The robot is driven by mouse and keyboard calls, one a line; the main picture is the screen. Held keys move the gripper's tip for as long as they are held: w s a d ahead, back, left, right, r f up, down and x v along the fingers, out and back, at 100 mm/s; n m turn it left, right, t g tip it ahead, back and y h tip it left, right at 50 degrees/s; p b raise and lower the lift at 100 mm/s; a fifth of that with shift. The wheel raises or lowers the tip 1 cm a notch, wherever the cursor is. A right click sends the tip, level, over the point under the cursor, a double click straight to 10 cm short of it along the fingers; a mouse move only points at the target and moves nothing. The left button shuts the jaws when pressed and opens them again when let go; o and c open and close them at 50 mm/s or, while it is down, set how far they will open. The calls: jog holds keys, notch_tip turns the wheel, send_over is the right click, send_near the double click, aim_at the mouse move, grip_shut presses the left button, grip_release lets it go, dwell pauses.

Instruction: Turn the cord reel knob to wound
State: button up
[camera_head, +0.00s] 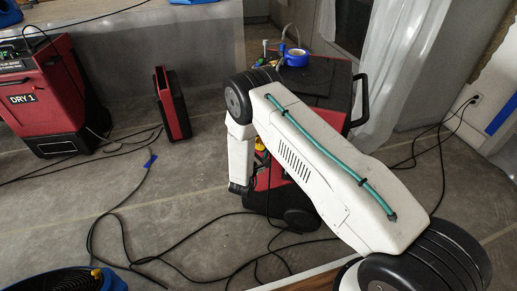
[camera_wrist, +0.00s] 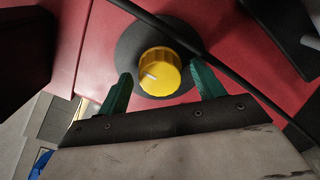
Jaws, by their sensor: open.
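The cord reel knob (camera_wrist: 159,72) is yellow with ridged sides and a pale pointer mark toward its left side. It sits on a dark round plate (camera_wrist: 130,50) on a red panel. In the wrist view my gripper (camera_wrist: 160,88) is open, with one green finger left of the knob and one right of it. The fingers appear apart from the knob. In the head view my arm hides most of the red machine's (camera_head: 343,108) front, and the fingertips and knob cannot be made out clearly.
A black cord (camera_wrist: 215,62) crosses the panel close by the right finger. A red machine marked DRY 1 (camera_head: 38,95) and a narrow red unit (camera_head: 172,104) stand at the left. Black cables (camera_head: 125,225) lie across the floor. A blue-rimmed fan (camera_head: 70,279) is at bottom left.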

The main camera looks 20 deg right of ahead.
jog(key=c, duration=1)
